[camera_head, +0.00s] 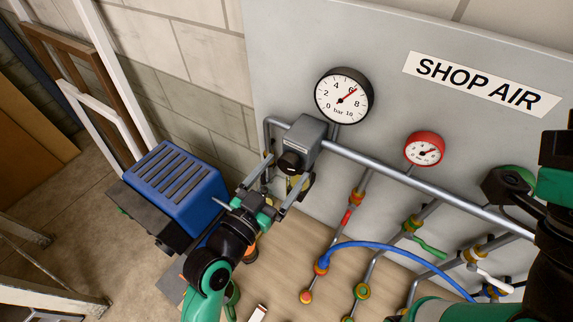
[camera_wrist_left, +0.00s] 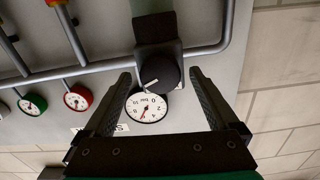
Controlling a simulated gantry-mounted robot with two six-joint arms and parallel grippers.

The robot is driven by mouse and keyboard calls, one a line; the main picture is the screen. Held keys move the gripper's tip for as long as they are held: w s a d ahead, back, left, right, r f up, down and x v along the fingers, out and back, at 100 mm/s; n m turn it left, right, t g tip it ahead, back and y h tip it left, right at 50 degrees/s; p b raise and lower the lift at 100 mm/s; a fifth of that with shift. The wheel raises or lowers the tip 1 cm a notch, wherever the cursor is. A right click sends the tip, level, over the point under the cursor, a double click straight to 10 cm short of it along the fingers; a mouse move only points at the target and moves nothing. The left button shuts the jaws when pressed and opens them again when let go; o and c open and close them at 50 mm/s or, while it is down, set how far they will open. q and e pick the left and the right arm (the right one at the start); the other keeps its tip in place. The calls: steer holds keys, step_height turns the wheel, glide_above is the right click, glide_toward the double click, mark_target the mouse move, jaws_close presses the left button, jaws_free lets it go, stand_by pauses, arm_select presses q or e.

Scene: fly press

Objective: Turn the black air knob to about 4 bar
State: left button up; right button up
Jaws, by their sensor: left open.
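The black air knob (camera_head: 291,162) sits on the front of a grey regulator block (camera_head: 296,139) on the pipe. In the left wrist view the knob (camera_wrist_left: 158,75) shows a white pointer line. My left gripper (camera_head: 290,168) is open, its two fingers on either side of the knob. In the left wrist view a gap shows between the knob and each finger (camera_wrist_left: 160,76); contact is not visible. The large white bar gauge (camera_head: 336,108) above has a red needle near 6. My right arm is at the right edge; its fingers cannot be made out.
A small red gauge (camera_head: 424,149) and the SHOP AIR sign (camera_head: 482,84) are on the grey panel. Pipes with several valves and a blue hose (camera_head: 400,254) run below. A blue slotted box (camera_head: 177,186) stands left of my left gripper.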

arm_select(q)
steer(key=shift+x, duration=0.9)
steer(key=c, duration=1.4)
